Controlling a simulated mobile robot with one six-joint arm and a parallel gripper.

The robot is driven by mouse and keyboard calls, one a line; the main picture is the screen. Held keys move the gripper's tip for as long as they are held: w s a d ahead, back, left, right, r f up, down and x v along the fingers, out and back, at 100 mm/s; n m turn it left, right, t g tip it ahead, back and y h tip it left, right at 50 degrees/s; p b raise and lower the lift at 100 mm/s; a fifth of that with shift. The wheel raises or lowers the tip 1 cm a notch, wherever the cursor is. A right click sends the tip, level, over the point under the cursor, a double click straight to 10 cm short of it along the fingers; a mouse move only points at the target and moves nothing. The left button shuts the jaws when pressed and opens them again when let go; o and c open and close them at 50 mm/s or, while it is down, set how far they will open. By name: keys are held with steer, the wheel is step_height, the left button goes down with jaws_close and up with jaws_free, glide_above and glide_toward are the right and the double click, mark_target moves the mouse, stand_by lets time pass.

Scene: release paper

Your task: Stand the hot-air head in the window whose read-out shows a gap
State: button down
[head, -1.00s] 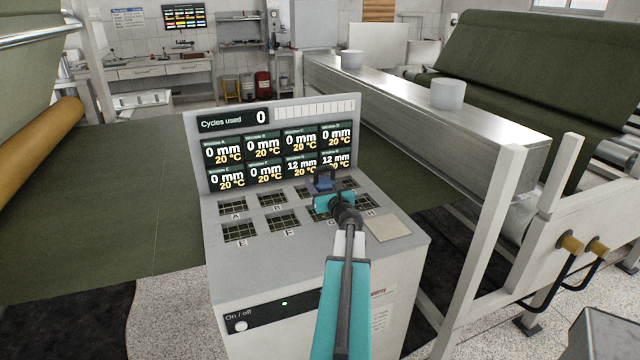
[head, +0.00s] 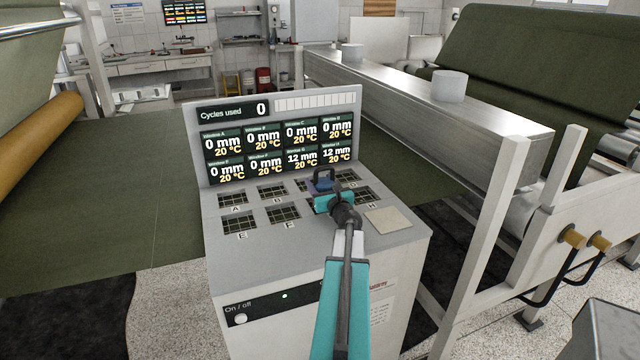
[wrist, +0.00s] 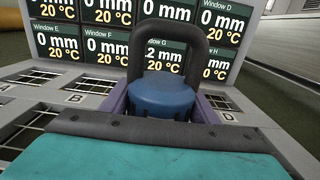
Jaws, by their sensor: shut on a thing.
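The hot-air head (head: 322,184) is a blue block with a dark loop handle. My gripper (head: 328,201) is shut on it, above the rear right part of the console's window deck. In the wrist view the blue head (wrist: 165,98) and its upright loop fill the middle, in front of the display. The display (head: 278,148) reads 12 mm for windows G and H and 0 mm for A to F, all at 20 °C. Window H's grid (head: 364,194) shows right of my gripper. Windows C and G are mostly hidden; contact with the deck cannot be told.
Windows A (head: 232,199), B (head: 272,190), E (head: 239,225) and F (head: 284,212) are bare grids. A beige square plate (head: 388,220) lies at the deck's right front. A metal beam (head: 430,110) and white frame (head: 485,235) stand to the right.

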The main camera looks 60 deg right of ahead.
steer(key=c, duration=0.7)
jaws_free()
steer(key=shift+o, duration=0.2)
steer(key=shift+r, duration=0.1)
steer(key=shift+s, duration=0.1)
steer(key=shift+b+v, duration=1.1)
steer(key=shift+v, duration=4.9)
